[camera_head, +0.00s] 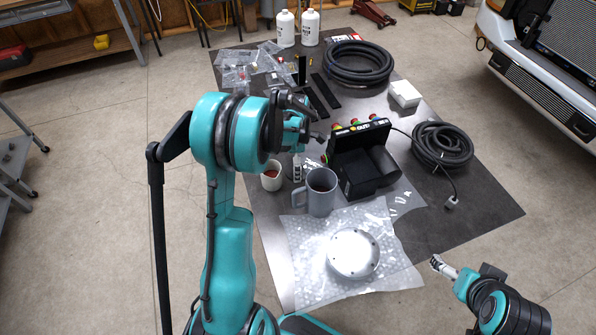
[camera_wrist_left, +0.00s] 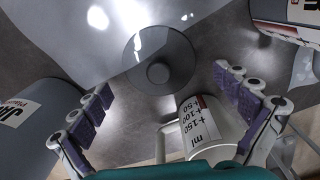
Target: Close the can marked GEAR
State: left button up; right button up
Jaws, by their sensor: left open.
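No GEAR marking can be read in either view. A grey round lid-like disc with a central knob (camera_wrist_left: 158,74) lies flat between my left gripper's fingers in the left wrist view. A grey cylindrical container with a partly visible label (camera_wrist_left: 35,118) stands left of it. In the head view a grey mug-shaped container (camera_head: 321,192) with a handle stands at the table's middle. My left gripper (camera_head: 297,172) points down between it and a small beaker (camera_head: 271,176). The gripper (camera_wrist_left: 165,110) is open and empty. My right gripper (camera_head: 440,265) hangs at lower right; its jaw opening is unclear.
The beaker with ml marks (camera_wrist_left: 198,125) is close beside one left finger. A black control box (camera_head: 362,160) stands right of the mug. A round metal cover (camera_head: 353,253) rests on bubble wrap (camera_head: 300,236). Hose coils (camera_head: 358,63) and white bottles (camera_head: 286,28) are farther back.

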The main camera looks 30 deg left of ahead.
pick_arm(q)
jog(key=shift+f, duration=0.35)
jog(key=shift+r, duration=0.1)
jog(key=shift+s, duration=0.1)
jog(key=c, duration=2.3)
notch_tip(320, 180, up, 10)
jog(key=shift+p, duration=1.1)
